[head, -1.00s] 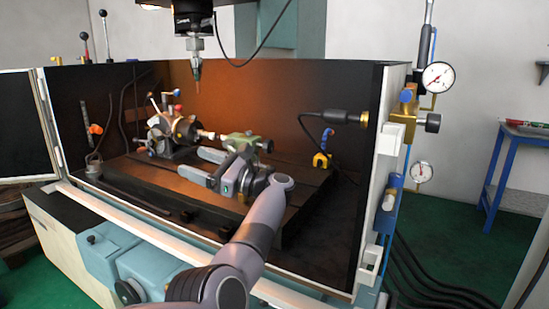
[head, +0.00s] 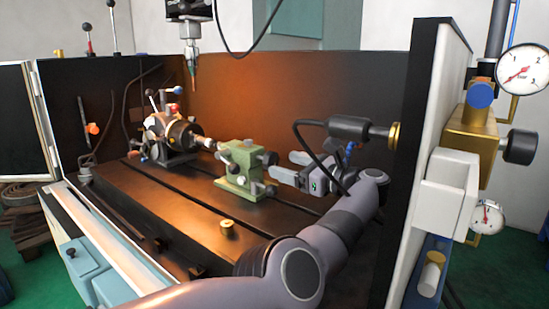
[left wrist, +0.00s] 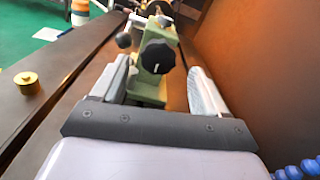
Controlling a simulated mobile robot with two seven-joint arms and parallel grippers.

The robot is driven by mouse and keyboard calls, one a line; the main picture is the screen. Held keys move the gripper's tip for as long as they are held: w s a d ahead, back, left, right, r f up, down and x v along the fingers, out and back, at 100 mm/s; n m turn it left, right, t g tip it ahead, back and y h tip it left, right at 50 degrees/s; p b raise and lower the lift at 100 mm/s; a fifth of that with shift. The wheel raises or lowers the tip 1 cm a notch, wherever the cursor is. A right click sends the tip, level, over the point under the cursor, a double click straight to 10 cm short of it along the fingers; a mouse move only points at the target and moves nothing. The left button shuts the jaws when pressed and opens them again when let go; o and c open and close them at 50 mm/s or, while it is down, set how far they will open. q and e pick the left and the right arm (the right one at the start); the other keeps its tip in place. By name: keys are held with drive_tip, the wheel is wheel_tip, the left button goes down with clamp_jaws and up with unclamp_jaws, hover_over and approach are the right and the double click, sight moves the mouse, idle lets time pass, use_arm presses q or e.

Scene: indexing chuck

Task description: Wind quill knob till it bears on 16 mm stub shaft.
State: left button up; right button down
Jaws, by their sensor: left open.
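The green tailstock (head: 240,172) stands on the dark slotted table, facing the indexing chuck (head: 182,134). The short pale stub shaft (head: 209,143) sticks out of the chuck toward it. Whether the tailstock's point touches the shaft is too small to tell. The black quill knob (head: 270,158) is on the tailstock's right end; in the left wrist view the knob (left wrist: 157,56) faces me with a white mark on it. My left gripper (head: 281,165) is open and empty. In the wrist view its fingers lie to either side of the knob, apart from it. My right gripper is not in view.
A black cylinder on a brass fitting (head: 352,128) sticks in from the right wall, close above my left gripper. A brass plug (head: 227,226) stands on the table's front part. A spindle probe (head: 191,62) hangs overhead. The table's front middle is mostly clear.

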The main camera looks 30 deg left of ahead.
sight(275, 162)
use_arm(q)
drive_tip(key=a+p, duration=0.1)
drive_tip(key=a, duration=0.5)
drive_tip(key=shift+w+a, duration=0.1)
drive_tip(key=shift+a, duration=0.15)
drive_tip(key=c, duration=1.1)
drive_tip(key=shift+o, duration=0.2)
